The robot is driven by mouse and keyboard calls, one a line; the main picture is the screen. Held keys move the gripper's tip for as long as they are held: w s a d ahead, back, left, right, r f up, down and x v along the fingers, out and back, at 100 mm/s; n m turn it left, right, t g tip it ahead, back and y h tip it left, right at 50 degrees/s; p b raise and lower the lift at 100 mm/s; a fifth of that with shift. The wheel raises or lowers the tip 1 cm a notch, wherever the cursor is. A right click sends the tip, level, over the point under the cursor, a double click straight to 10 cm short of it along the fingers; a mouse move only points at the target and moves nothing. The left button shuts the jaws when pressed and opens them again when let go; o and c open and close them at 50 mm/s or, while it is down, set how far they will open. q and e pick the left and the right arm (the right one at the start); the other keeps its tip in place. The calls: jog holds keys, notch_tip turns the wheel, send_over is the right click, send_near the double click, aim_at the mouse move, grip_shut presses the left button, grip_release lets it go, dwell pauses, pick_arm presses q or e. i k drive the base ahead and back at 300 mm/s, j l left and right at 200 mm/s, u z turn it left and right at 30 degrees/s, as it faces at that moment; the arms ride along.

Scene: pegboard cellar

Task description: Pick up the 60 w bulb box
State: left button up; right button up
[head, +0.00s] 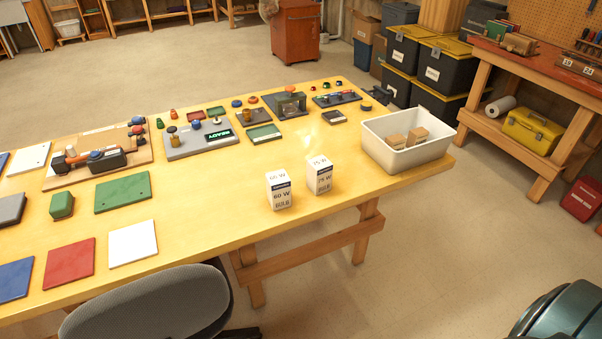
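The 60 W bulb box (279,190) is a small white upright carton with a dark blue band and "60 W BULB" on its side. It stands on the yellow wooden table (210,218) near the front edge. A similar white box marked 75 W or 15 W (319,175), hard to read on top, stands just to its right and slightly farther back, with a small gap between them. Neither of my grippers shows in the head view.
A white bin (376,151) holding small brown boxes stands at the table's right end. Coloured tiles, including a red one (69,261), lie on the left. Device boards (200,139) line the back. A grey chair (150,308) stands at the front edge. Table around the bulb boxes is clear.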

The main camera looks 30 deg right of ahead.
aim_at(278, 183)
jog(key=i+l, duration=0.1)
jog(key=l, duration=0.95)
jog(key=i+l, duration=0.15)
jog(key=l, duration=0.95)
jog(key=i, duration=0.05)
